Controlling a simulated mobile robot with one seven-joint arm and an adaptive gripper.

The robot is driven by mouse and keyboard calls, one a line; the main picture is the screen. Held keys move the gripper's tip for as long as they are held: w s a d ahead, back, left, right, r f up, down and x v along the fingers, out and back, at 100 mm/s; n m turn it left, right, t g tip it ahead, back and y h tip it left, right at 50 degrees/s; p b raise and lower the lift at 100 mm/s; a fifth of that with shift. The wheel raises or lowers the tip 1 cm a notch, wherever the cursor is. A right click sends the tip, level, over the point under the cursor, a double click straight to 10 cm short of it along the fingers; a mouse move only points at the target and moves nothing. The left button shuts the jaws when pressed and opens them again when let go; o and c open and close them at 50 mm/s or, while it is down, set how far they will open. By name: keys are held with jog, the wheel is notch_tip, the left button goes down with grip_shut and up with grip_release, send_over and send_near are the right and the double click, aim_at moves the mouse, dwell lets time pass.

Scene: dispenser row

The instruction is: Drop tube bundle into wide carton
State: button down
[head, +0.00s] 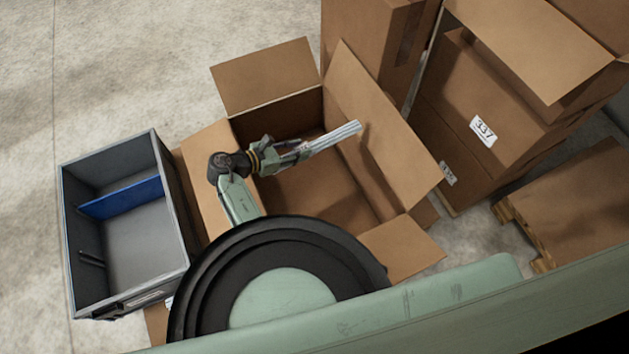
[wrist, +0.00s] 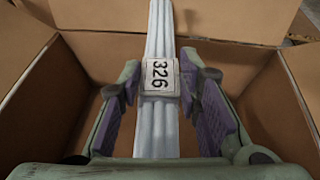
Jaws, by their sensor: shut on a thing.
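The tube bundle (head: 335,137) is a set of pale grey tubes with a white label reading 326. In the wrist view the bundle (wrist: 160,120) runs straight ahead between the fingers. My gripper (head: 292,152) is shut on it near the label; the fingers also show in the wrist view (wrist: 161,88). The wide carton (head: 262,78) is open, with its flaps spread outward. My gripper and the bundle are over the carton's opening, with the far end of the bundle near the right flap. Part of the carton is hidden by my arm.
A grey bin (head: 140,250) with a blue divider (head: 122,197) stands to the left of the carton. Tall cartons (head: 480,100) stand at the right, one labelled 337. A pallet with a brown box (head: 580,205) is at the far right. Open floor lies at the upper left.

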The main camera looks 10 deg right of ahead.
jog(key=shift+f+b, duration=2)
jog(key=shift+b, duration=0.15)
jog(key=shift+r, duration=0.1)
jog(key=c, duration=1.1)
grip_release()
jog(key=v, duration=1.2)
jog(key=shift+r, duration=0.1)
